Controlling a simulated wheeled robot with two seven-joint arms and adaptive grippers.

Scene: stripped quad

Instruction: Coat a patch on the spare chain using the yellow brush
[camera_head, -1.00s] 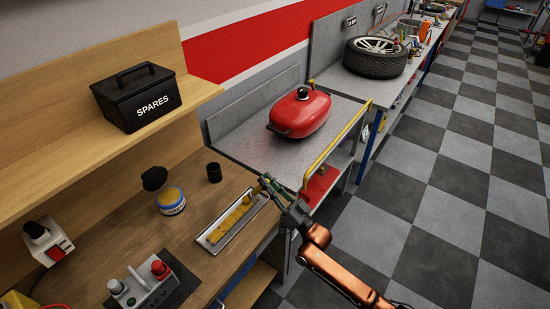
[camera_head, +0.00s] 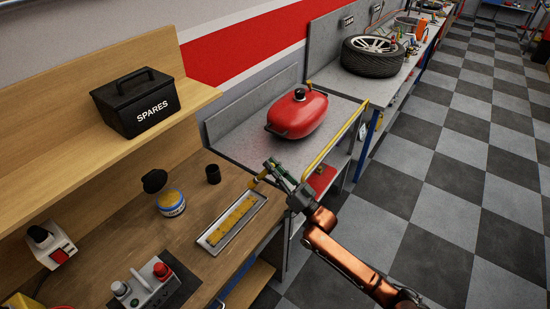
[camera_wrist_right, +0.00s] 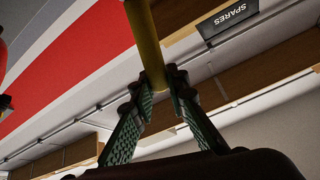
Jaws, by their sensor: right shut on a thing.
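The right gripper (camera_head: 273,171) is shut on the yellow brush (camera_head: 257,180) just past the far right end of a metal tray (camera_head: 207,246). The right wrist view shows the brush's yellow handle (camera_wrist_right: 145,40) between the two green-padded fingers (camera_wrist_right: 160,90). The brush tip is too small to make out, and I cannot tell whether it touches anything. A golden-yellow strip, which looks like the spare chain (camera_head: 233,219), lies lengthwise in the tray. An open tin (camera_head: 171,203) with a blue and white label stands left of the tray. My left gripper is out of view.
A dark cup (camera_head: 213,174) and a dark round lid (camera_head: 154,180) are near the tin. A black SPARES box (camera_head: 136,102) sits on the shelf. A red lidded pot (camera_head: 297,114) is on the grey bench beside a yellow rail (camera_head: 335,140).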

